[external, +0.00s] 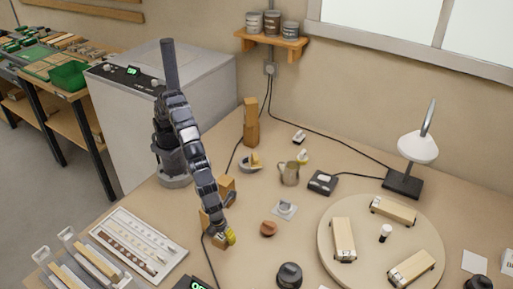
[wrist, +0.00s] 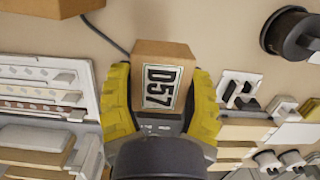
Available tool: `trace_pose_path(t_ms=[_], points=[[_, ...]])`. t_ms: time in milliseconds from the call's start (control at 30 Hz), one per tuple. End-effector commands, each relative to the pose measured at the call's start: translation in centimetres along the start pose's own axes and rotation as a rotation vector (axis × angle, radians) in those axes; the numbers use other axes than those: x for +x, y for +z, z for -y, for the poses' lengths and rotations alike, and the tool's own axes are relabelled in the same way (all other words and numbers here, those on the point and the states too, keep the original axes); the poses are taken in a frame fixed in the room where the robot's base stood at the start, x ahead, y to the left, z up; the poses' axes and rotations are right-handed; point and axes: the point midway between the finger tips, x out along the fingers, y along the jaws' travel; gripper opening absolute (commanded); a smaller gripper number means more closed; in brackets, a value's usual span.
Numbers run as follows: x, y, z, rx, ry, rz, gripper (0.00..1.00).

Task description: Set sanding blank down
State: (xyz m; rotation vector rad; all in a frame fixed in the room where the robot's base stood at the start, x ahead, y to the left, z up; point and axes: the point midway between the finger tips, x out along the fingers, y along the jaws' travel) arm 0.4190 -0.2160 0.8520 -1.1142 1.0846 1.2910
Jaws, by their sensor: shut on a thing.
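A small tan wooden block with a white "D57" label, which I take to be the sanding blank (wrist: 163,52), sits between the yellow fingers of my gripper (wrist: 161,98) in the wrist view. The label faces the camera. My gripper is shut on it. In the external view my gripper (external: 223,240) is low over the bench, with the block (external: 217,244) mostly hidden by the fingers. I cannot tell whether the block touches the bench top.
Wooden blocks (external: 226,187) stand close behind my gripper. A white tray of parts (external: 137,245) lies to the left. A brown round piece (external: 268,228) and a dark round knob (external: 289,275) are to the right. A round board (external: 383,238) carries wooden vehicles.

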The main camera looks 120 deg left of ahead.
Motion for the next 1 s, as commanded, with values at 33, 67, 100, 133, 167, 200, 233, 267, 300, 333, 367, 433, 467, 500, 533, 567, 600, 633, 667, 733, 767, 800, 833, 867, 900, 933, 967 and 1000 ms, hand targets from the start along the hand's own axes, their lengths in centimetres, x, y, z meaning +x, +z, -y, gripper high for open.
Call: trace_pose_path(t_ms=[33,67,100,133,167,200,233,267,300,333,367,433,467,500,533,567,600,633,667,733,767,800,833,867,900,933,967,1000], points=[[-0.2,-1.2,-0.3,0.012,-0.001,-0.002,0.2],[-0.2,-1.7,-0.5,0.016,0.0,-0.002,0.2],[-0.3,-2.1,-0.7,0.018,0.001,-0.002,0.2],[-0.3,-2.4,-0.8,0.019,0.002,-0.002,0.2],[-0.2,-2.6,-0.9,0.02,0.002,-0.002,0.2],[0.0,-2.8,-1.0,0.021,0.002,-0.002,0.2],[0.3,-2.9,-1.0,0.022,0.002,-0.002,0.2],[0.7,-3.0,-1.0,0.022,0.002,-0.002,0.2],[1.3,-3.1,-1.0,0.022,0.004,-0.001,0.2],[1.9,-3.1,-1.1,0.023,0.005,0.0,0.2],[2.5,-3.2,-1.1,0.023,0.007,0.002,0.2],[3.9,-3.4,-1.1,0.023,0.007,0.002,0.2],[4.4,-3.5,-1.1,0.023,0.006,0.0,0.2],[5.0,-3.6,-1.0,0.022,0.004,-0.001,0.2],[5.4,-3.7,-1.0,0.022,0.003,-0.002,0.2],[5.7,-3.7,-1.0,0.022,0.003,-0.002,0.2],[6.0,-3.8,-1.0,0.021,0.003,-0.002,0.2],[6.3,-3.8,-1.0,0.021,0.003,-0.001,0.2],[6.6,-3.8,-1.0,0.021,0.004,-0.001,0.2],[7.4,-3.9,-1.1,0.022,0.004,0.0,0.2],[7.9,-4.0,-1.0,0.022,0.004,0.0,0.2],[8.4,-4.1,-1.0,0.022,0.003,-0.001,0.2],[8.8,-4.1,-1.0,0.021,0.003,-0.001,0.2],[9.2,-4.2,-1.0,0.021,0.002,-0.002,0.2],[9.5,-4.2,-1.0,0.021,0.001,-0.003,0.2],[9.5,-4.3,-0.9,0.021,0.001,-0.003,0.2],[9.5,-4.3,-0.9,0.021,0.0,-0.004,0.2],[9.5,-4.3,-0.9,0.021,0.0,-0.004,0.2]])
